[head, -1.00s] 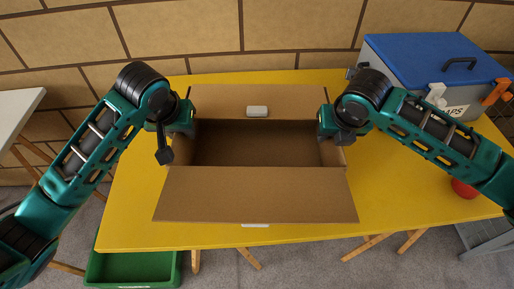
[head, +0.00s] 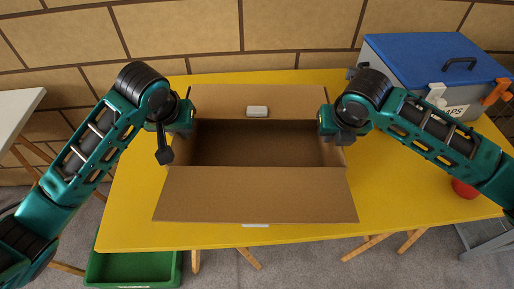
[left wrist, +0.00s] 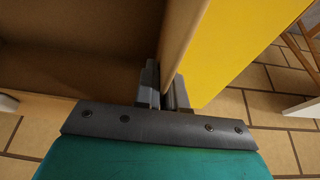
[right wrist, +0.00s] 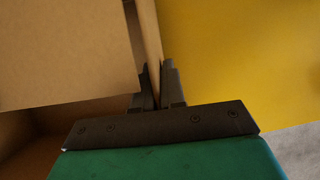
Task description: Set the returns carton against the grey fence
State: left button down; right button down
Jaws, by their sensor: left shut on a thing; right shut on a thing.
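The returns carton (head: 255,195) is an open brown cardboard box on the yellow table (head: 130,215), its near flap folded out toward me. My left gripper (head: 188,118) is shut on the carton's left wall; the left wrist view shows this wall (left wrist: 186,35) between the fingers (left wrist: 168,88). My right gripper (head: 328,122) is shut on the right wall; the right wrist view shows that wall (right wrist: 148,40) between the fingers (right wrist: 157,88). The carton's inside looks empty where I can see it. I cannot make out a grey fence in any view.
A blue-lidded box (head: 435,60) stands at the table's back right. A red ball-like thing (head: 464,188) is at the right, partly behind my right arm. A small white block (head: 257,111) shows at the carton's far side. A green crate (head: 130,270) is on the floor. The table's left part is clear.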

pick_arm(q)
jog(key=shift+r, duration=0.2)
pick_arm(e)
jog(key=shift+r, duration=0.2)
